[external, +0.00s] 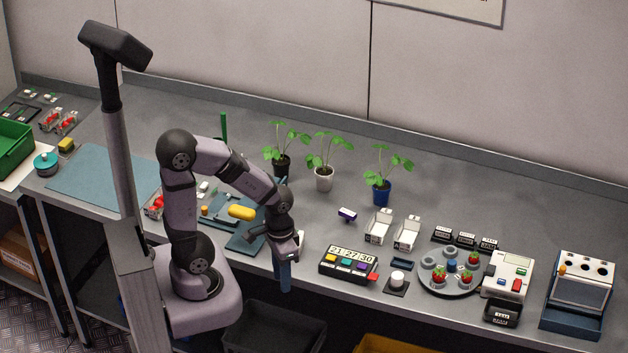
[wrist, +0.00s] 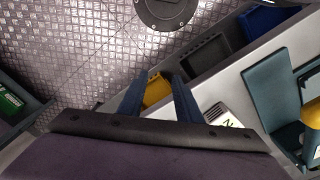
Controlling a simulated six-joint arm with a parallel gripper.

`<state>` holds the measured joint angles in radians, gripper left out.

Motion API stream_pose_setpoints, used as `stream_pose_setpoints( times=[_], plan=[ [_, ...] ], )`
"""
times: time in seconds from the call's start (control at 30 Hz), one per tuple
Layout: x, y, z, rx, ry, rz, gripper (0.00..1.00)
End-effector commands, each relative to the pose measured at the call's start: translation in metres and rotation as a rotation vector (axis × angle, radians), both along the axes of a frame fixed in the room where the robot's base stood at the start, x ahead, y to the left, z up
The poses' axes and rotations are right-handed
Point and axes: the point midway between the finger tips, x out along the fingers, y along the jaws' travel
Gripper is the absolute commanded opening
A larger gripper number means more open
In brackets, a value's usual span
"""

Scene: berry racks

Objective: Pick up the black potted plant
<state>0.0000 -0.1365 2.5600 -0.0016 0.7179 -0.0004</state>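The black potted plant (external: 283,165) stands upright at the back of the bench, with a green leafy stem above its dark pot. It is the leftmost of three plants in a row, and it is not in the wrist view. My gripper (external: 284,282) points down at the bench's front edge, well in front of the plants and apart from them. The wrist view shows its two blue fingers (wrist: 157,88) spread with nothing between them.
A white potted plant (external: 323,177) stands close to the right of the black one, and a blue potted plant (external: 381,190) stands farther right. A green upright post (external: 223,126) is to the left. A block with coloured buttons (external: 348,263) lies right of my gripper.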

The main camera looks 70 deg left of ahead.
Motion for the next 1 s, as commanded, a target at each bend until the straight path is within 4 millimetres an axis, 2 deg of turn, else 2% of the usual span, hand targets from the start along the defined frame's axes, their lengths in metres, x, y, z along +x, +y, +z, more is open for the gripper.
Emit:
stream_pose_setpoints(
  times=[0.03, 0.17, 0.57, 0.77, 1.0],
  plan=[
    [0.000, 0.000, 0.000, 0.000, 0.000, 0.000, 0.36],
    [0.000, 0.000, 0.000, 0.000, 0.000, 0.000, 0.66],
    [0.001, 0.000, 0.005, 0.000, -0.002, 0.000, 0.66],
    [0.002, 0.000, 0.030, 0.000, -0.006, 0.000, 0.66],
    [0.001, 0.000, 0.069, 0.000, -0.007, 0.000, 0.66]
  ],
)
